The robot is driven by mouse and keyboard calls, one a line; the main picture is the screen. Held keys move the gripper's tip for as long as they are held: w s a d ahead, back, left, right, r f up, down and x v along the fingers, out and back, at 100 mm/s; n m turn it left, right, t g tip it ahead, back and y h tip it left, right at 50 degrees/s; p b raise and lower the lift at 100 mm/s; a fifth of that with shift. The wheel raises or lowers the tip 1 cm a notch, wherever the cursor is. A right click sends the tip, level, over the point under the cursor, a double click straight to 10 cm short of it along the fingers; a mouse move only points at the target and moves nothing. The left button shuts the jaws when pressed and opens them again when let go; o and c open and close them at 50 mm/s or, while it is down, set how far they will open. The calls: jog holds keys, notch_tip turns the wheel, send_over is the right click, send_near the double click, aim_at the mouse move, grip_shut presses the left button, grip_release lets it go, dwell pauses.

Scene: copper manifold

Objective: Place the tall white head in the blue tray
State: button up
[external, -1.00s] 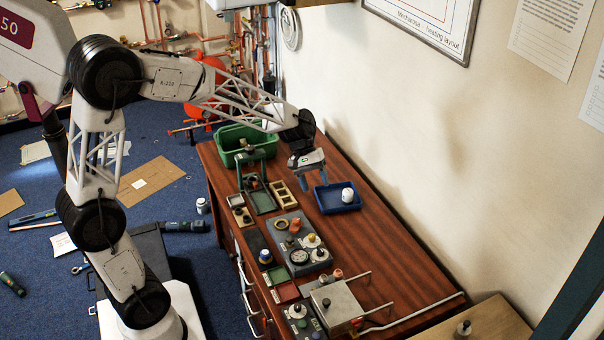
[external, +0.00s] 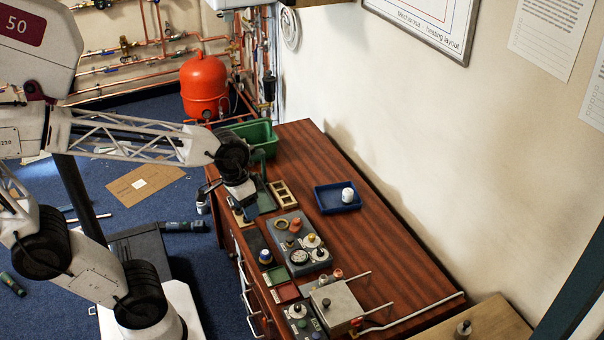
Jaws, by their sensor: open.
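The blue tray (external: 327,204) sits on the wooden bench near the wall. A white head (external: 347,195) stands in it, toward the tray's right side, and nothing is touching it from above. My gripper (external: 228,208) is at the left edge of the bench, well to the left of the tray. It is open and apart from the white head. My wrist hides part of the green stand area and what lies just under the gripper.
A green bin (external: 262,134) stands at the bench's far end. A wooden frame (external: 284,193) and a grey panel with several knobs (external: 283,242) lie left of the tray. A metal box (external: 337,303) with rods stands nearer. Right of the tray the bench is clear.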

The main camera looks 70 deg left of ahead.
jog(key=s+m, duration=0.1)
jog(key=s, duration=0.1)
jog(key=s+m+y, duration=0.1)
jog(key=s, duration=0.2)
jog(key=shift+s+d+f+t, duration=0.2)
jog(key=shift+s+t, duration=0.1)
jog(key=shift+t, duration=0.1)
dwell(1.0)
